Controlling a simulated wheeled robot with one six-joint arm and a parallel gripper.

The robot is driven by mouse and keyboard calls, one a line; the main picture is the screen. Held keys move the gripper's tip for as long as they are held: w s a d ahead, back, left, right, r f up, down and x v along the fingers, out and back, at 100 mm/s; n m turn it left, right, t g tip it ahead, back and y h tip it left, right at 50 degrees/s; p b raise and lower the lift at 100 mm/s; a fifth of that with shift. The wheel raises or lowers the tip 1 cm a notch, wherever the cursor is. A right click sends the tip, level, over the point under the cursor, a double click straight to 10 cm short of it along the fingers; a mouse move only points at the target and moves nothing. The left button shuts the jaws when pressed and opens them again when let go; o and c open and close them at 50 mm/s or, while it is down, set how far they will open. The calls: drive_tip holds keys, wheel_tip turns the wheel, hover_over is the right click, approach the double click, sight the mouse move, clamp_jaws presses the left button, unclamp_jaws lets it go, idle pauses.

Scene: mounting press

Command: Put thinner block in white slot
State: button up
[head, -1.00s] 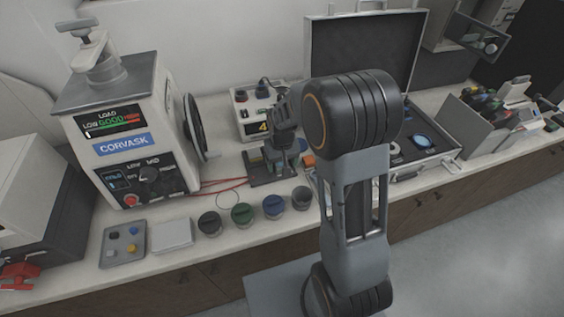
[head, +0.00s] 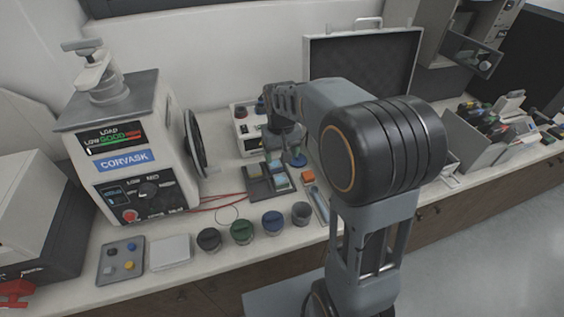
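A dark slotted holder (head: 257,188) stands on the bench beyond the row of round cups, with pale blue-grey pieces (head: 281,180) in or on it. Which part is the white slot I cannot tell. A small orange block (head: 308,176) lies just right of the holder. I cannot tell which block is the thinner one. My gripper (head: 288,157) points down above the back right of the holder. Its fingertips are small and dark, so whether they are open or hold something is unclear.
The press labelled CORVASK (head: 125,160) stands left, with red wires beside it. Several round cups (head: 240,231) line the front. A control box (head: 243,128) is behind the holder. An open case (head: 365,62) is behind my arm. A grey button tray (head: 121,262) sits front left.

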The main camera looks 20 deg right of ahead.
drive_tip(key=s+r+t, duration=0.3)
drive_tip(key=s, duration=1.2)
drive_tip(key=shift+s+r+t, duration=0.15)
drive_tip(key=shift+s+t, duration=0.25)
idle(0.5)
